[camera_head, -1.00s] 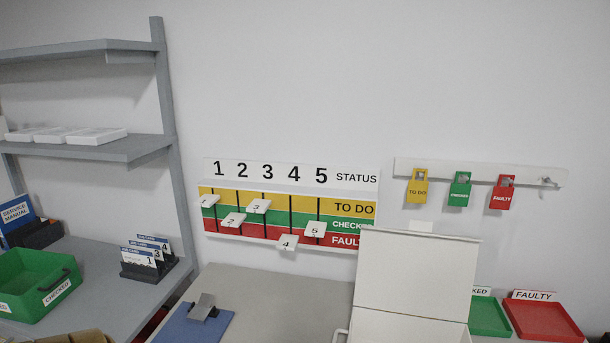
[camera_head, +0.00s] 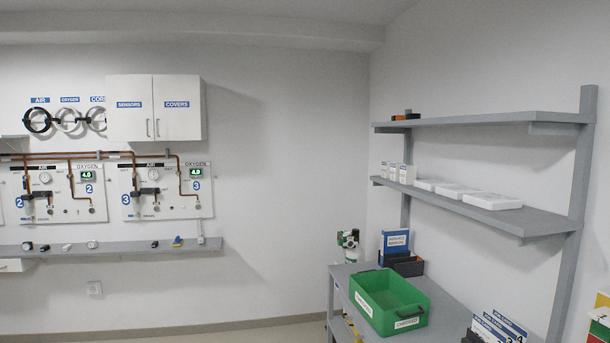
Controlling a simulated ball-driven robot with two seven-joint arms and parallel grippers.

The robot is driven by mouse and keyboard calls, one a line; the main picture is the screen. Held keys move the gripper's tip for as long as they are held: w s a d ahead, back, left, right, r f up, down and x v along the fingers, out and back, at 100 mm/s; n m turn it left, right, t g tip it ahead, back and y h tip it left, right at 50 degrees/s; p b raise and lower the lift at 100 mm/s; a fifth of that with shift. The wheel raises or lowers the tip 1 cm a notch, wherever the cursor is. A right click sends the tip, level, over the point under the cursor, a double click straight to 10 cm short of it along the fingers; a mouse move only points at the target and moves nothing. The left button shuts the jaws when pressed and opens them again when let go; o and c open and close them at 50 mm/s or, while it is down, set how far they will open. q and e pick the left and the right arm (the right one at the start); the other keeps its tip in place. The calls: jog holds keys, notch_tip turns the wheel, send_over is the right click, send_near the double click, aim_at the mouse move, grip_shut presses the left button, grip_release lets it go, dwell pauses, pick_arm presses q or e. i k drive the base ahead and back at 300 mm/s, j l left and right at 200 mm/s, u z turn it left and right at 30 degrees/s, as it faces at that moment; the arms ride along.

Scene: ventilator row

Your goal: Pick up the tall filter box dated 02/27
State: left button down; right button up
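Several small white upright boxes with blue labels (camera_head: 396,172) stand at the left end of the middle shelf on the right. They may be filter boxes, but their print is too small to read, so I cannot tell which is dated 02/27. Neither of my grippers shows in the head view.
Flat white packs (camera_head: 490,200) lie on the grey middle shelf (camera_head: 535,222). Below, a green crate (camera_head: 422,312), a service manual (camera_head: 396,242) and job cards (camera_head: 497,327) stand on a grey bench. A gas cylinder (camera_head: 349,242) stands behind. A white cabinet (camera_head: 155,108) hangs above wall panels.

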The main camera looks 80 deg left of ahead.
aim_at(408, 174)
jog(key=u, duration=1.95)
jog(key=i+j+u, duration=0.35)
jog(key=i, duration=0.25)
jog(key=i+j+u, duration=0.3)
jog(key=i, duration=0.3)
jog(key=i+u, duration=0.35)
jog(key=i, duration=0.3)
jog(key=i+j+z, duration=0.1)
jog(key=i+z, duration=0.2)
jog(key=i, duration=0.2)
jog(key=i+j+z, duration=0.25)
jog(key=i, duration=0.2)
jog(key=i+z, duration=0.2)
jog(key=z, duration=0.25)
jog(key=i+j+z, duration=0.15)
jog(key=z, duration=0.3)
jog(key=i+j+z, duration=0.15)
jog(key=z, duration=0.3)
jog(key=i+j+z, duration=0.1)
jog(key=j+z, duration=0.35)
jog(key=l, duration=0.15)
